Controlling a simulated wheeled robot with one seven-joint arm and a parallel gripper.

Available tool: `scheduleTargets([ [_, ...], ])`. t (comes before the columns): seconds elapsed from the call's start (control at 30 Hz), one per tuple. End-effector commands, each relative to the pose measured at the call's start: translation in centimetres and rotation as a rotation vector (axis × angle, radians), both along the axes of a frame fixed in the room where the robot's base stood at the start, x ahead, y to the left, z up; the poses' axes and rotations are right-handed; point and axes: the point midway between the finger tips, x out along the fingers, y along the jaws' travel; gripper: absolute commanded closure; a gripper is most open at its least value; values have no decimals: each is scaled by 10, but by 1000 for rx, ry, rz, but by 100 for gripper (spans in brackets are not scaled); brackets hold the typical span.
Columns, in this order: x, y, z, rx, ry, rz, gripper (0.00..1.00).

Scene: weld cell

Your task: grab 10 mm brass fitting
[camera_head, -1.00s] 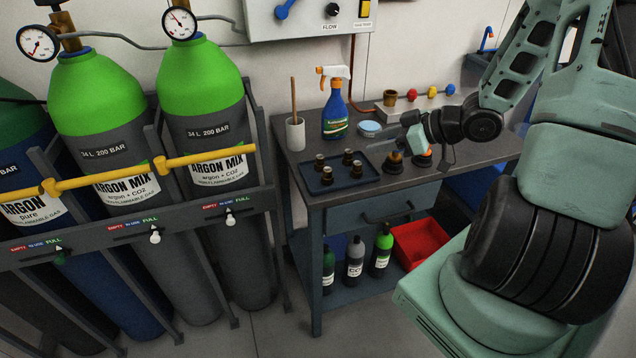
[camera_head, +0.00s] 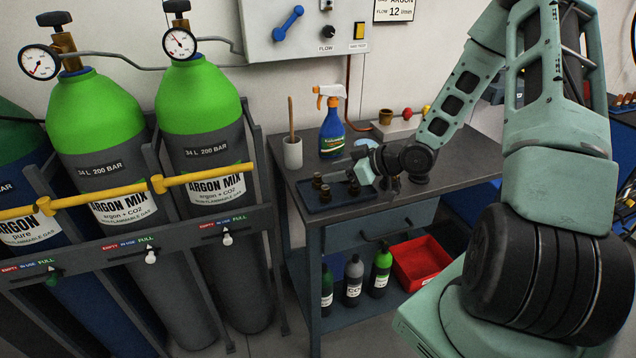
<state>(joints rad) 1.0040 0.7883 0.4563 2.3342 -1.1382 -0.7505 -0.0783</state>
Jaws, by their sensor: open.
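Several small dark-and-brass fittings (camera_head: 325,193) stand upright in a shallow dark blue tray (camera_head: 335,204) on the workbench. Another fitting (camera_head: 354,187) stands at the tray's right side, close to my gripper. Which one is the 10 mm fitting I cannot tell; no size marks can be read. My gripper (camera_head: 368,172) is open and over the tray's right edge, pointing left. It hides part of the tray's back right. Nothing is seen between the jaws, though they are small and partly hidden.
Green-topped gas cylinders (camera_head: 205,100) are racked on the left. A red bin (camera_head: 421,262) and bottles (camera_head: 353,277) are on the lower shelf.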

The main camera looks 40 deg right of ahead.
Motion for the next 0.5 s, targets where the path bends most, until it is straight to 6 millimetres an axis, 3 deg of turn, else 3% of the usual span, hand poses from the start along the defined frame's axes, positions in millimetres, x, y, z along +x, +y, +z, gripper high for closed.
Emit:
scheduleTargets([
  [0.23,29,15,-17,2,0,3,54],
  [0.5,36,18,-23,0,0,1,54],
])
